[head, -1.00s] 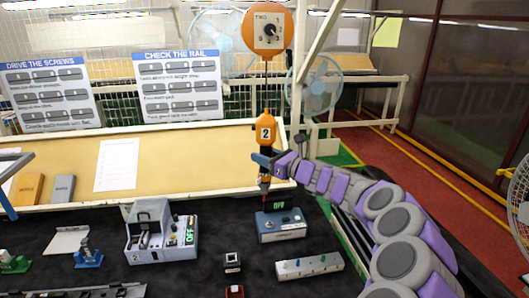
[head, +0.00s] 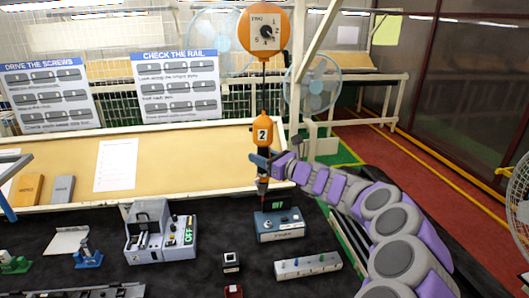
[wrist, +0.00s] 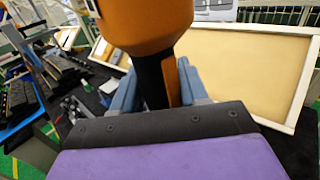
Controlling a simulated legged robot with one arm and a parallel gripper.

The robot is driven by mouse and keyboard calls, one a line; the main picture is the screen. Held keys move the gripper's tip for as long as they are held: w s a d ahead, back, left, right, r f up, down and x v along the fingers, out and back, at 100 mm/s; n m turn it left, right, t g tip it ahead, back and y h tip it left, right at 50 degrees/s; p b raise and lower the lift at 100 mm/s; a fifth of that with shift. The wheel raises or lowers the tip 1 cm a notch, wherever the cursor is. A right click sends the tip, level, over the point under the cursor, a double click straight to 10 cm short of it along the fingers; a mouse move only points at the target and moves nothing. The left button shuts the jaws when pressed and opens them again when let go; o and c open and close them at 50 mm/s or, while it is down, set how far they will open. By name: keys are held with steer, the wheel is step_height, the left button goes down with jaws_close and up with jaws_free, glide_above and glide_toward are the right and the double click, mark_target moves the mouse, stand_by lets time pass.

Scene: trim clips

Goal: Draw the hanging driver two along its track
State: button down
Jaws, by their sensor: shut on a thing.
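The hanging driver two (head: 263,132) is orange with a white label reading 2. It hangs upright on a cable below a round orange balancer (head: 265,33) with a dial. My gripper (head: 262,161) is shut on the driver's dark lower body, below the label. In the wrist view, the driver's orange body (wrist: 145,25) fills the top middle, and the blue fingers of my gripper (wrist: 155,88) stand on both sides of its dark grip. The driver's tip points down, above a grey-blue box (head: 281,226) with a green OFF display. The track is not clearly visible.
A grey machine (head: 160,232) with a green OFF display stands to the left on the dark bench. A white block with small knobs (head: 308,265) and a small dark block (head: 231,262) lie in front. A tan board (head: 190,160) stands behind.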

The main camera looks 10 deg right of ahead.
steer(key=a+f+b, duration=0.1)
steer(key=a+f, duration=0.1)
steer(key=a, duration=5.7)
steer(key=shift+f, duration=0.4)
steer(key=shift+a+b, duration=0.1)
steer(key=shift+b, duration=0.25)
